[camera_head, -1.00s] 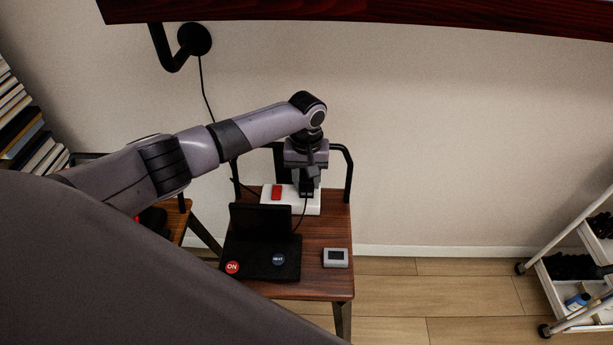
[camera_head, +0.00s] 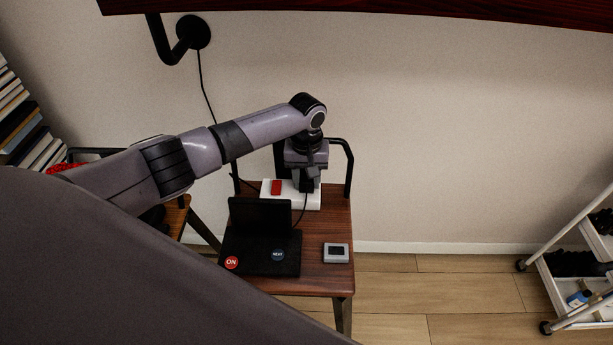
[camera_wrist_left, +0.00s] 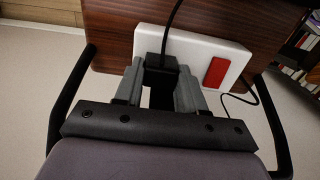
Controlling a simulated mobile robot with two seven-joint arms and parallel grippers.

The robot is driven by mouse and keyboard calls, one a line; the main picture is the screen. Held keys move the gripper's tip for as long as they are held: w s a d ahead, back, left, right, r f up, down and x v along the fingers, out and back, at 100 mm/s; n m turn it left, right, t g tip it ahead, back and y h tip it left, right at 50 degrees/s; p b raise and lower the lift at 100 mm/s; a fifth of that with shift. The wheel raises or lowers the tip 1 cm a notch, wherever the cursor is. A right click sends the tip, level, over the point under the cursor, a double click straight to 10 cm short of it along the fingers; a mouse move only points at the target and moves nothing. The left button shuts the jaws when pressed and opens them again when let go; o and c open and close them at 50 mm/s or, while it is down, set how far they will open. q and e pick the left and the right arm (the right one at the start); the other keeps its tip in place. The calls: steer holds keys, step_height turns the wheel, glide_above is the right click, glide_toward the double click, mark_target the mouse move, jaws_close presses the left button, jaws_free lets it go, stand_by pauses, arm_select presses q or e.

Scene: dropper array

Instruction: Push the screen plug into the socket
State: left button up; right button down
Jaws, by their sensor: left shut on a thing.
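The black screen plug (camera_wrist_left: 161,67) is between the fingers of my left gripper (camera_wrist_left: 158,88) in the left wrist view, with its cable running up out of the picture. The gripper is shut on it. The white socket block (camera_wrist_left: 193,58) with a red switch (camera_wrist_left: 215,73) lies under and beside the plug. In the head view, my left gripper (camera_head: 306,185) points down over the right part of the socket block (camera_head: 266,188). The plug touches or nearly touches the block; the contact is hidden. My right gripper is not in view.
A black screen device (camera_head: 262,242) with ON and NEXT buttons stands on the wooden chair seat (camera_head: 318,222). A small grey box (camera_head: 336,252) lies at the right. The chair's black frame (camera_head: 348,170) rises beside the gripper. A white trolley (camera_head: 570,290) stands far right.

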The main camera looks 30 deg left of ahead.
mark_target(307, 180)
arm_select(q)
steer(key=o, duration=1.1)
steer(key=shift+f, duration=0.1)
steer(key=shift+c, duration=0.2)
step_height(307, 180, up, 7)
steer(key=shift+r+p, duration=0.15)
steer(key=shift+p, duration=0.2)
